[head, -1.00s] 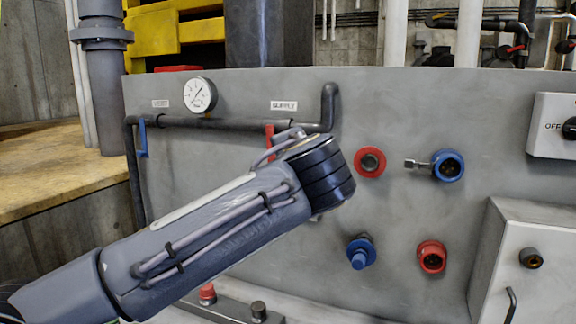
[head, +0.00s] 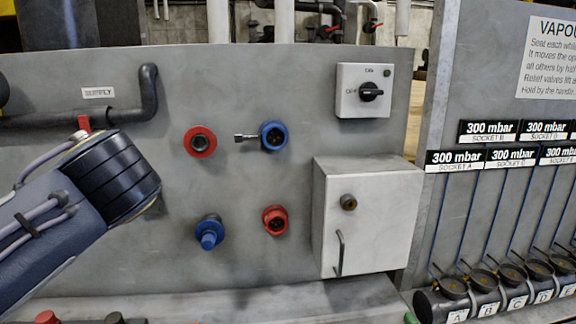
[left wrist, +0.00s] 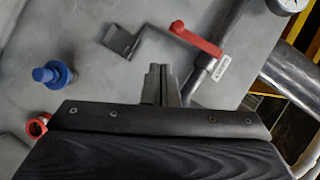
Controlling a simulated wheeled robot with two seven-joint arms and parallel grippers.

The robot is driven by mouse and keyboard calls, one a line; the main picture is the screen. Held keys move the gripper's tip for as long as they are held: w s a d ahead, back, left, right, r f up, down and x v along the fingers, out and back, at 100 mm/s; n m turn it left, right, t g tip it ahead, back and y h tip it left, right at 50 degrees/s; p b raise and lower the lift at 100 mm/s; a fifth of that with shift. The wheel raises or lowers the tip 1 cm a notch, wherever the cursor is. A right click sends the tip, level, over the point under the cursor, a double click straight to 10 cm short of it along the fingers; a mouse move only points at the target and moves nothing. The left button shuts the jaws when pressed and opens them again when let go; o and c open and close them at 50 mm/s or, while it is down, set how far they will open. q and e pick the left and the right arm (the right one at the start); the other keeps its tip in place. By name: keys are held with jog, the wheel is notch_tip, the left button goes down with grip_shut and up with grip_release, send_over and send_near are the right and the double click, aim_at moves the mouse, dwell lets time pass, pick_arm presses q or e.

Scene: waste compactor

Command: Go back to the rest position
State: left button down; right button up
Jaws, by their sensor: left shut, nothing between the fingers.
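My left arm comes in from the left in the head view, and its wrist end stands in front of the grey panel (head: 270,90). My left gripper (left wrist: 160,75) shows in the left wrist view with its two fingers together and nothing between them. Past the fingers are a red lever handle (left wrist: 197,40) on the supply pipe, a grey bracket piece (left wrist: 122,40) and a blue fitting (left wrist: 52,74). The fingers look apart from these, though the depth is hard to judge. My left fingertips are hidden in the head view. My right gripper is in neither view.
The panel carries red (head: 200,142) and blue (head: 272,136) ports and a rotary switch (head: 364,91). A white cabinet (head: 368,215) with a handle juts out at the lower middle. A rack of labelled black sockets (head: 485,292) stands at the right.

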pick_arm(q)
jog(key=s+d+f+n+g+h+p, duration=0.15)
jog(key=s+f+h, duration=0.3)
jog(key=f, duration=0.65)
jog(key=s+d+f+n+g+h, duration=0.1)
jog(key=s+f+g+h, duration=0.2)
jog(key=s+f, duration=0.5)
jog(key=s+d+f+n+h+p, duration=0.1)
jog(key=s+d+f+n+h, duration=0.3)
jog(key=d+f, duration=0.4)
notch_tip(320, 180, down, 4)
jog(key=shift+s+d+r+n+g+h, duration=0.1)
jog(key=shift+s+d+n+g+h, duration=0.25)
jog(key=shift+s+h, duration=0.65)
jog(key=shift+s+a, duration=0.1)
jog(key=shift+s, duration=0.05)
